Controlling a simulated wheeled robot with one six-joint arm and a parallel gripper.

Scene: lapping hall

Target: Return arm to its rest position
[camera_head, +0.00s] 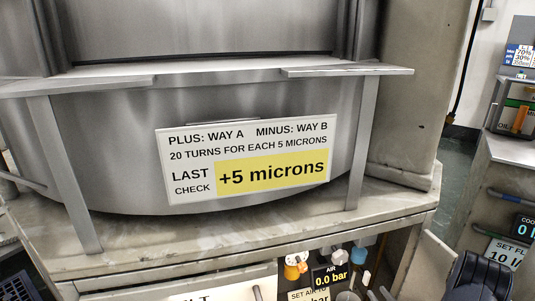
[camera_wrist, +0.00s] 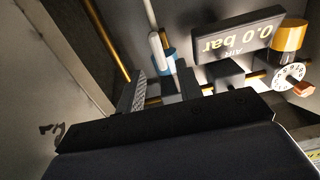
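My gripper (camera_wrist: 166,88) shows in the wrist view as a dark, wide body with fingers pointing up into the picture. Its fingers stand apart, one with a ribbed pad. A blue fitting (camera_wrist: 169,62) with a pale rod shows just beyond them; I cannot tell how close it is. In the head view a dark part of my arm (camera_head: 480,277) is at the lower right edge, and my fingertips are not clearly visible there.
An air display (camera_wrist: 238,34) reading 0.0 bar is close by, and it also shows in the head view (camera_head: 331,277). An orange knob (camera_head: 295,266) and a numbered dial (camera_wrist: 290,73) are near it. A large steel drum with a "+5 microns" sign (camera_head: 248,160) stands on a worn bench (camera_head: 160,232).

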